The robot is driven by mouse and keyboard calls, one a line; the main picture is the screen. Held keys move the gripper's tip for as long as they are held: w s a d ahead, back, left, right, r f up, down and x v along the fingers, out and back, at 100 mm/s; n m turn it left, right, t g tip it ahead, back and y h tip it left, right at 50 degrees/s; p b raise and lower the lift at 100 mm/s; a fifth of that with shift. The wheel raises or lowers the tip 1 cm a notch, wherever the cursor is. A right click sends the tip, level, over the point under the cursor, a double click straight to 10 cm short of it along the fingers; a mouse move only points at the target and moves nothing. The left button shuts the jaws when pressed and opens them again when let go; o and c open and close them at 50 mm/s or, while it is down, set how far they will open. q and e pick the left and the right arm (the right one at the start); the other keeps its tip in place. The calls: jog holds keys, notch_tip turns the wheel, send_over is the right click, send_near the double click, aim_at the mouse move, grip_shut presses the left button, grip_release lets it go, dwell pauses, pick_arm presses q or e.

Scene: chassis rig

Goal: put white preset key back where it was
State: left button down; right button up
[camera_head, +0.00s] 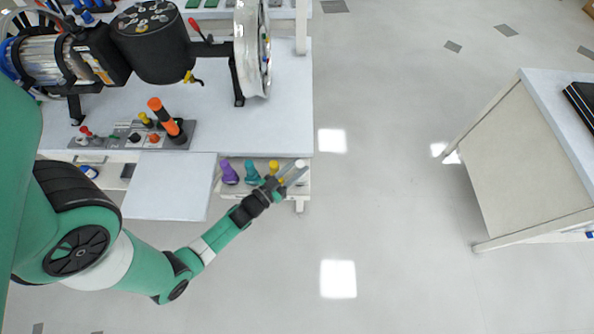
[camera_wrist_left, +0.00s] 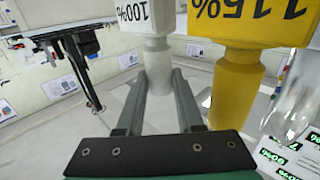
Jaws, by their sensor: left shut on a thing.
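The white preset key (camera_head: 301,166), labelled 100%, is at the right end of a row of coloured keys. My left gripper (camera_head: 291,178) is shut on it. In the left wrist view, the fingers (camera_wrist_left: 160,88) are either side of the neck of the white key (camera_wrist_left: 158,62), below its labelled head. The yellow key (camera_head: 273,168), labelled 115%, stands close beside it; it also shows in the left wrist view (camera_wrist_left: 233,85). I cannot tell whether the white key's lower end rests in a slot. My right gripper is not in view.
A teal key (camera_head: 251,174) and a purple key (camera_head: 229,174) stand left of the yellow one on the low shelf (camera_head: 288,190). A white panel (camera_head: 168,187) juts out left of them. A bench with levers (camera_head: 168,120) and machinery is behind.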

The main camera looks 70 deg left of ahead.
pick_arm(q)
jog(key=shift+r, duration=0.1)
jog(key=c, duration=0.8)
grip_release()
jog(key=shift+f, duration=0.2)
jog(key=shift+c, duration=0.2)
jog(key=shift+r, duration=0.35)
jog(key=p+v, duration=0.3)
jog(key=v, duration=0.9)
jog(key=shift+f+p, duration=0.15)
jog(key=shift+p, duration=0.25)
